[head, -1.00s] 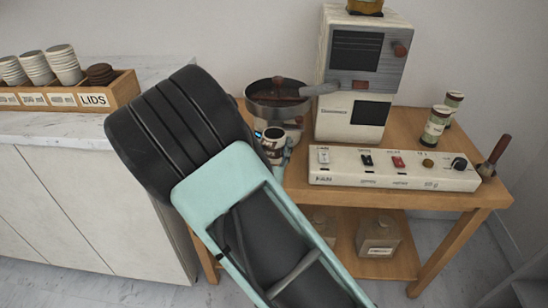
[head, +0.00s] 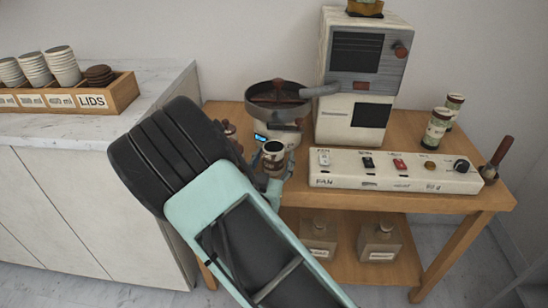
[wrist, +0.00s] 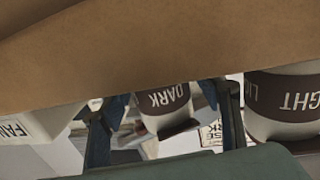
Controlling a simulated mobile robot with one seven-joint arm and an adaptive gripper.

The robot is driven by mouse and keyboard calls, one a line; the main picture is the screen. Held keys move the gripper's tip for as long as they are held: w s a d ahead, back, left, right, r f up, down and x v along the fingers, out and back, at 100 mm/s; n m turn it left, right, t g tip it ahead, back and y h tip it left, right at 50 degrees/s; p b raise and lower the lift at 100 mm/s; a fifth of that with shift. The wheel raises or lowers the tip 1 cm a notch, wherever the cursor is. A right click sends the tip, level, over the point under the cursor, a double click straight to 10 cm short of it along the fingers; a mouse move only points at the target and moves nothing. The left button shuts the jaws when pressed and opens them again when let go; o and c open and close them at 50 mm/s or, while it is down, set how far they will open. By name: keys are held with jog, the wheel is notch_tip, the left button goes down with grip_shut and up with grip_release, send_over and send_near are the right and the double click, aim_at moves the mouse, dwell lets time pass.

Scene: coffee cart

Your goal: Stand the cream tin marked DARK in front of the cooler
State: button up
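The cream tin marked DARK (head: 274,158) stands upright on the wooden cart, just in front of the cooler (head: 278,98), a round grey pan. In the wrist view the DARK tin (wrist: 165,103) appears upside down between the two fingers, with gaps on both sides. My gripper (wrist: 168,118) is open; in the head view its fingers (head: 281,183) show just in front of and below the tin, and my arm hides the rest. A brown surface covers the upper wrist view and hides the tin's lower part.
A tin marked LIGHT (wrist: 285,105) is close beside one finger. The control panel (head: 395,172) lies right of the DARK tin, with the cream machine (head: 345,115) behind. Two more tins (head: 436,129) (head: 454,106) stand at right. Jars (head: 379,242) sit on the lower shelf.

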jog(key=shift+r, duration=0.1)
jog(key=shift+r+p, duration=0.2)
jog(key=shift+p, duration=0.1)
jog(key=s+a+p, duration=0.1)
jog(key=s+a, duration=0.1)
jog(key=s, duration=1)
jog(key=shift+w+f, duration=0.1)
